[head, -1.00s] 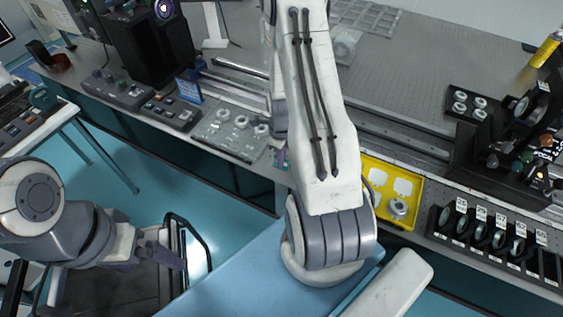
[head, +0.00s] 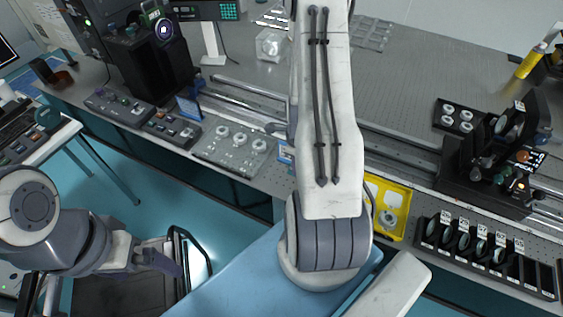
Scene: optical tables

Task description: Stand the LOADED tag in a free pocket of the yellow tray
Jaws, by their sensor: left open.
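The yellow tray (head: 405,222) lies on the optical table right of my right arm, which covers its left part. White pockets and a round grey metal part show in it. A small blue and white tag (head: 285,152) shows at the left edge of my right arm, partly hidden. A blue card (head: 188,107) stands by the control boxes. I cannot read either one, so I cannot tell which is the LOADED tag. My left gripper (head: 168,260) is open and empty at lower left, over the floor, far from the tray. My right gripper is hidden behind its arm.
A clear plate with round parts (head: 233,150) lies left of my right arm. A black rack of labelled optics (head: 485,257) stands right of the tray. A rail with black mounts (head: 490,180) runs behind. The perforated tabletop (head: 410,90) farther back is largely clear.

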